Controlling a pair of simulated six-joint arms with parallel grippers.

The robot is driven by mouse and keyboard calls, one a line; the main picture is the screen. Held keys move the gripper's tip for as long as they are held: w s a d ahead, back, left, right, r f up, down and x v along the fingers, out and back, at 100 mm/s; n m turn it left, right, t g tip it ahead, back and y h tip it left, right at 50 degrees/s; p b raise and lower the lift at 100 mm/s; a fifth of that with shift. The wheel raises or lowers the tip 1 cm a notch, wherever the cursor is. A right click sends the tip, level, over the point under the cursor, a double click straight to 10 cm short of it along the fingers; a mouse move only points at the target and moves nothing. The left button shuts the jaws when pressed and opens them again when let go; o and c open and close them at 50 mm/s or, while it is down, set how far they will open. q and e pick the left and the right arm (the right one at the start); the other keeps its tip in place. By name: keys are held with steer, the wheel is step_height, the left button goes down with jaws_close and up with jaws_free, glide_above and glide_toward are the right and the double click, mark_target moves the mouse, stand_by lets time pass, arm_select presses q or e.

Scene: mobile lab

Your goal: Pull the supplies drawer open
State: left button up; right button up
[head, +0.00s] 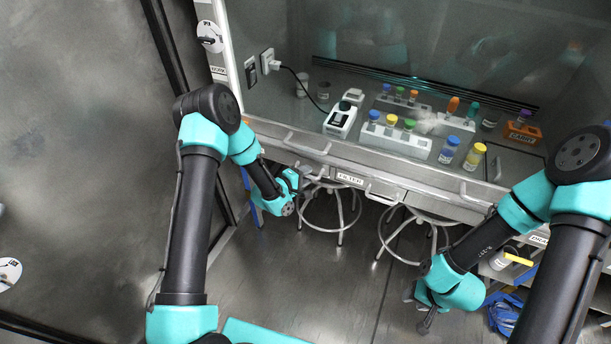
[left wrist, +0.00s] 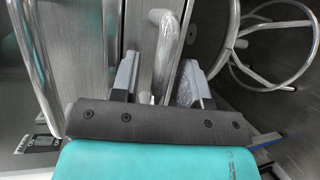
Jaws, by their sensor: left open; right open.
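A drawer front runs along the bench's front edge, with a bar handle (head: 316,174) on its left part; I cannot tell from its lettering which drawer is the supplies drawer. My left gripper (head: 302,181) is at this handle. In the left wrist view the pale tubular handle (left wrist: 166,50) lies between the two open fingers of my left gripper (left wrist: 158,84), and I cannot tell whether either finger touches it. The drawer looks shut. My right gripper (head: 425,322) is low at the right, in front of the bench, away from the handles; its fingers are small and dark.
Another handle (head: 384,193) sits right of a small label (head: 349,180). Two round stools (head: 331,212) stand under the bench. Racks with coloured-cap vials (head: 396,137), a white device (head: 340,120) and an orange box (head: 522,132) are on the bench top. Open floor lies between my arms.

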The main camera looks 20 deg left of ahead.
arm_select(q)
jaws_close()
stand_by(0.4)
